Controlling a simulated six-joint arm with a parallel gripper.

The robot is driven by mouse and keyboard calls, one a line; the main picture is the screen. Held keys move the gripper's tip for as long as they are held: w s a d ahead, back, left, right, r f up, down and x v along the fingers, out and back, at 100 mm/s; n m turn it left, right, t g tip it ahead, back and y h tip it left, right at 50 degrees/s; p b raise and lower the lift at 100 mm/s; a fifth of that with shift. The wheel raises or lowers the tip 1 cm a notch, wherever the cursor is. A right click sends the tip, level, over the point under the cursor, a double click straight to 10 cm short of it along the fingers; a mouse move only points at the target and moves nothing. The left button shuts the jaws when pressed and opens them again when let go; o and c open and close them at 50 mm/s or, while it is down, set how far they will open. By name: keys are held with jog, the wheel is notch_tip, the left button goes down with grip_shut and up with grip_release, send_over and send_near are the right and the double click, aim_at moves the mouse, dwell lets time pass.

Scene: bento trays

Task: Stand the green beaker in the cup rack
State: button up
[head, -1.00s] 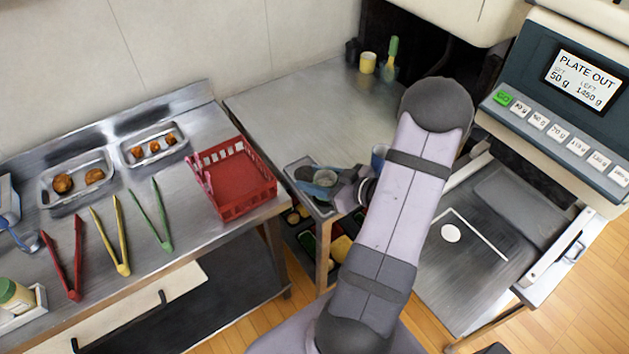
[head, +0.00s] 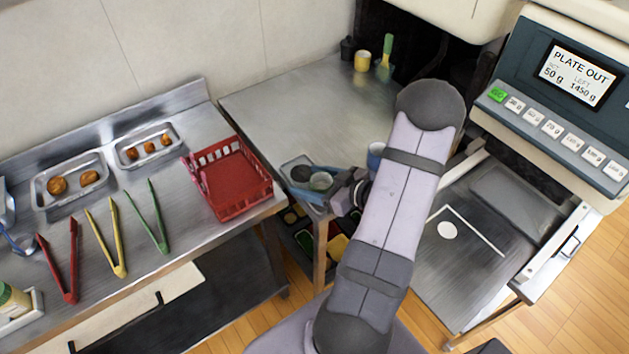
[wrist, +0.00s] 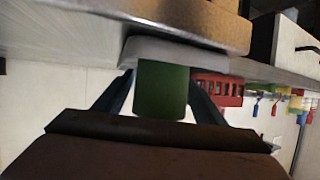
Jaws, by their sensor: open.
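The green beaker (wrist: 162,88) shows in the wrist view between the two fingers of my gripper (wrist: 165,100). My gripper is open, with one finger on each side of the beaker; contact is not clear. In the head view the beaker (head: 321,181) looks small and pale green, on or just over a grey tray (head: 297,168) at the counter's front corner, with my gripper (head: 322,184) around it. The red cup rack (head: 232,198) stands to the left on the steel table; it also shows in the wrist view (wrist: 222,90). It looks empty.
A blue cup (head: 375,157) stands behind my arm. Red, yellow and green tongs (head: 156,215) lie left of the rack. The middle of the counter (head: 310,105) is clear.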

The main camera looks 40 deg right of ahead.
jog(key=shift+r, duration=0.2)
jog(key=v, duration=1.2)
jog(key=w+d+r+m+g+h+p, duration=0.2)
jog(key=w+d+r+g+h+p, duration=0.3)
jog(key=w+h, duration=0.3)
jog(key=s+a+g+y, duration=0.1)
jog(key=s+a, duration=0.3)
jog(key=a, duration=0.5)
jog(key=s+a+f+m+g+y+b, duration=0.1)
jog(key=s+a+g, duration=0.3)
jog(key=a, duration=0.5)
jog(key=s+a+f+g+y+b, duration=0.1)
jog(key=s+a, duration=0.4)
jog(key=a, duration=0.5)
jog(key=shift+g+y, duration=0.3)
jog(key=shift+g, duration=0.6)
